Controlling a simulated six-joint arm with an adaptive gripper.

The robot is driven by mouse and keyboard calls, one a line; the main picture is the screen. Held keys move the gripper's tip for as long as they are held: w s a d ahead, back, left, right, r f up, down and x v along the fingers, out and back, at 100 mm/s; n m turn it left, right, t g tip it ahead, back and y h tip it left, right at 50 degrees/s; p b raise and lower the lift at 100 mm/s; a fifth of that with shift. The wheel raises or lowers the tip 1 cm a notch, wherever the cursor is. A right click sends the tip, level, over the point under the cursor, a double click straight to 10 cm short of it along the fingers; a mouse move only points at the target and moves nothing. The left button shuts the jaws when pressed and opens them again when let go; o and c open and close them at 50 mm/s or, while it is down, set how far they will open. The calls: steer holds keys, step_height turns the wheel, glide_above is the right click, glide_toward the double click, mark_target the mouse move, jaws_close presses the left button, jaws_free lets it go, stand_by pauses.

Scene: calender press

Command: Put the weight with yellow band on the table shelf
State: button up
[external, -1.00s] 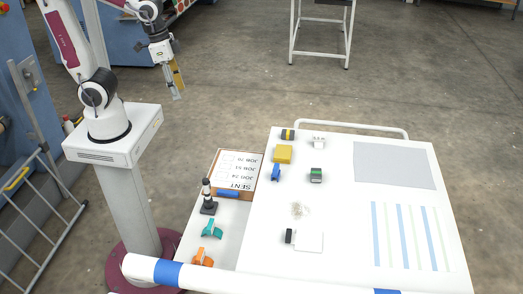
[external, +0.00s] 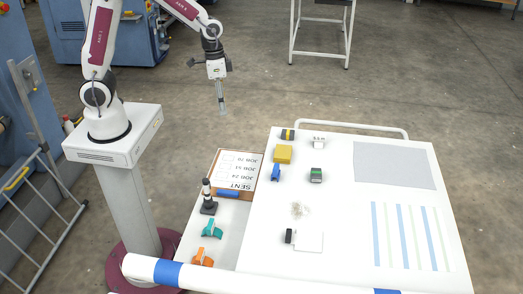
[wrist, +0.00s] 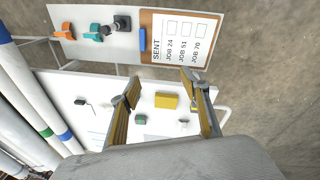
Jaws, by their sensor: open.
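The weight with yellow band (external: 287,134) is a small dark block near the far left corner of the table (external: 390,218). In the wrist view it is mostly or wholly hidden by the right finger. The table shelf (external: 228,245) is the white strip along the table's left side; it also shows in the wrist view (wrist: 92,14). My gripper (external: 223,110) is open and empty, in the air beyond the clipboard, left of and apart from the weight. Its spread fingers also show in the wrist view (wrist: 158,88).
The shelf holds a clipboard (external: 240,163), a black stamp (external: 208,205), a teal clamp (external: 212,229) and an orange one (external: 203,258). A yellow box (external: 283,154), blue clip (external: 276,173), white clip (external: 319,141) and green-banded weight (external: 316,175) stand near the target weight.

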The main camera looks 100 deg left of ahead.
steer(key=w+a+f+t, duration=0.1)
steer(key=w+a+f, duration=0.9)
steer(key=w+f, duration=0.25)
steer(key=m+t+y, duration=0.1)
steer(key=m+t, duration=0.1)
steer(key=m, duration=0.1)
glide_toward(287, 131)
steer(key=f, duration=0.2)
steer(key=shift+w+d+r, duration=0.1)
steer(key=shift+d+r, duration=0.05)
steer(key=shift+r, duration=0.1)
steer(key=shift+f, duration=0.1)
steer(key=shift+x, duration=1.25)
steer(key=shift+w, duration=0.1)
steer(key=shift+x, duration=2.55)
steer(key=shift+w, duration=0.2)
steer(key=shift+c, duration=0.4)
jaws_close()
